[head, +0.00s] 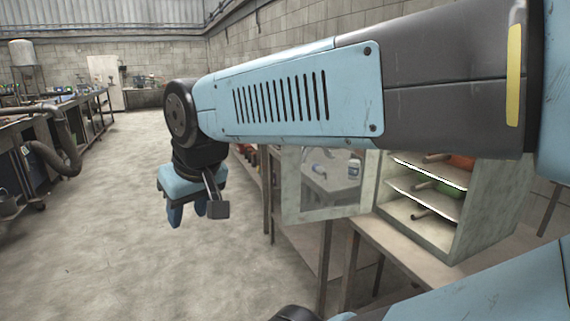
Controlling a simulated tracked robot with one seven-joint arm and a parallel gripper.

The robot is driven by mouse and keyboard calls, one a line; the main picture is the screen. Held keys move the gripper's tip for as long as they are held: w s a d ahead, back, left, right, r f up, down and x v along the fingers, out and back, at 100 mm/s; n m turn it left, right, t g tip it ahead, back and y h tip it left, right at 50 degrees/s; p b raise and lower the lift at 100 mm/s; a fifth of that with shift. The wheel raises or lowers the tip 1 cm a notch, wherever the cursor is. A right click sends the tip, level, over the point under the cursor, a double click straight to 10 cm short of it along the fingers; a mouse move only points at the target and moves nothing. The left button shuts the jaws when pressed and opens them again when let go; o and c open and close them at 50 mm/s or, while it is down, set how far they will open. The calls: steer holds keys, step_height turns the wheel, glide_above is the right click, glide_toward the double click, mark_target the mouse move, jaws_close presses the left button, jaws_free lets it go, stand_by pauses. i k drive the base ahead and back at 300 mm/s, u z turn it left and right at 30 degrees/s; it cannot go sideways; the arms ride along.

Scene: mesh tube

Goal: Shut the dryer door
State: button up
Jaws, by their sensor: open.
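The dryer (489,212) is a pale, weathered cabinet on a bench at the right, partly hidden behind my arm. Its door (292,190) stands open, swung out to the left of the cabinet, with a pale frame around a glass pane. Inside the cabinet are lit shelves (425,186) holding an orange-red and a green item with dark handles or necks. My gripper (187,214) hangs down over open floor to the left of the door. It is open and empty, and apart from the door.
The bench (385,255) under the dryer has legs toward the front. A long workbench (60,115) with a bent pipe (65,158) runs along the left. The concrete floor (110,240) between is clear. A tank (22,54) stands far back left.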

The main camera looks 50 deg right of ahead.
mark_target(291, 162)
steer(key=u, duration=0.05)
steer(key=i, duration=2.55)
steer(key=z, duration=1.7)
steer(key=i, duration=0.2)
steer(key=z, duration=2.05)
steer(key=i, duration=0.2)
steer(key=z, duration=0.15)
